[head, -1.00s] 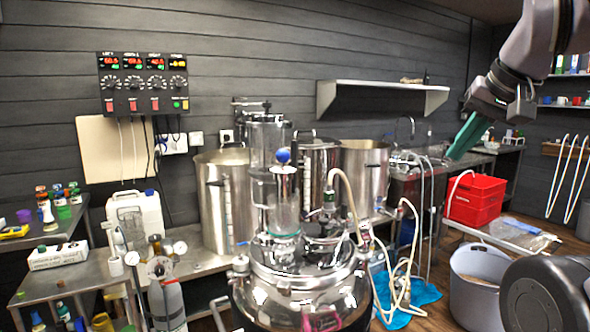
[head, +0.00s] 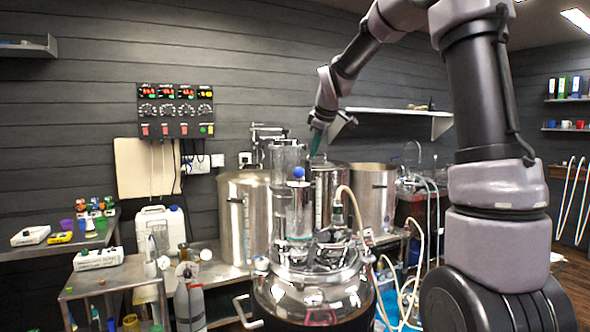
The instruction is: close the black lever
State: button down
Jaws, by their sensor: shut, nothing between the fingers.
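My gripper (head: 316,143) has green fingers pointing down and looks shut and empty. It is at the middle of the head view, in front of the wall, above or in front of the steel pots; its exact depth I cannot tell. The shiny steel vessel (head: 312,278) with a clear column and a blue ball (head: 298,172) stands below it. Small dark handle-like parts show on the left steel pot (head: 258,235) and the right steel pot (head: 372,210). I cannot tell for sure which is the black lever. No contact with a lever shows.
A control panel (head: 176,110) hangs on the wall at left. A wall shelf (head: 400,113) is right of my gripper. A pale hose (head: 358,215) rises from the vessel's right. A white canister (head: 162,228) and a gas cylinder (head: 189,300) stand at left.

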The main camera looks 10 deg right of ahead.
jog(key=x, duration=0.9)
jog(key=shift+w+f, duration=0.3)
jog(key=w, duration=0.1)
jog(key=w+d, duration=0.1)
jog(key=w, duration=0.1)
jog(key=w+d, duration=0.1)
jog(key=shift+w+d+r, duration=0.1)
jog(key=shift+w+d, duration=0.1)
jog(key=shift+w, duration=0.1)
jog(key=shift+r, duration=0.1)
